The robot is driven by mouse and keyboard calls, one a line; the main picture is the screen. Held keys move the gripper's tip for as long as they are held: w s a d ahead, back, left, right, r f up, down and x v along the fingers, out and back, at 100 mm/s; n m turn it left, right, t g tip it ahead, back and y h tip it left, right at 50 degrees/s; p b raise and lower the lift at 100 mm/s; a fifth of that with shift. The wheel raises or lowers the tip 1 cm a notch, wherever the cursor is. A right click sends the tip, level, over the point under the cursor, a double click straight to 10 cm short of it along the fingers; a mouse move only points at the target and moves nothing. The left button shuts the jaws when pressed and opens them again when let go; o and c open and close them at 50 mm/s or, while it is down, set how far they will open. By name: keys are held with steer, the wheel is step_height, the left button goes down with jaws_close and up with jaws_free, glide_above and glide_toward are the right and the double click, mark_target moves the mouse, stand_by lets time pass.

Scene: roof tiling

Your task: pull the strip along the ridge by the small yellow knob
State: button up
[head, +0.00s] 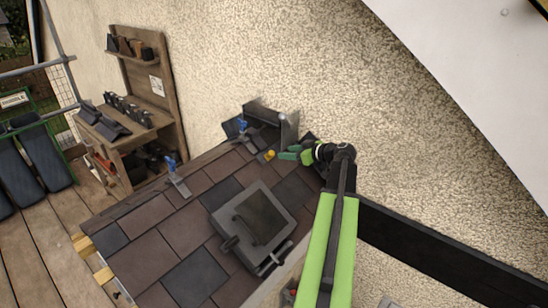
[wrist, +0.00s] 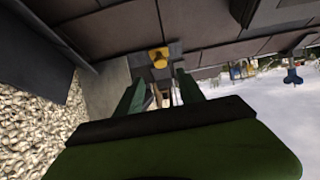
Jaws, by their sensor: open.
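The small yellow knob (head: 270,155) is near the upper end of the tiled roof, by the wall. It also shows in the wrist view (wrist: 158,57), just beyond the fingertips and roughly centred between them. My gripper (head: 284,154) is beside the knob on its right, with its green fingers pointing at it. In the wrist view the two fingers (wrist: 158,88) are spread apart with nothing gripped between them. The strip that the knob belongs to is hard to tell from the dark tiles and grey metal around it.
A grey roof hatch (head: 255,222) sits on the brown and grey tiles (head: 150,244). Two blue-handled clamps, one near (head: 243,128) and one farther left (head: 172,164), stand at the roof's edge. The rough wall (head: 420,130) is close. A wooden workbench (head: 150,125) stands at left.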

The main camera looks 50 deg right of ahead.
mark_target(272, 152)
steer(key=b+x, duration=0.2)
steer(key=x, duration=0.6)
steer(key=shift+a, duration=0.1)
steer(key=shift+c, duration=0.5)
jaws_close()
steer(key=shift+s, duration=0.1)
stand_by(0.4)
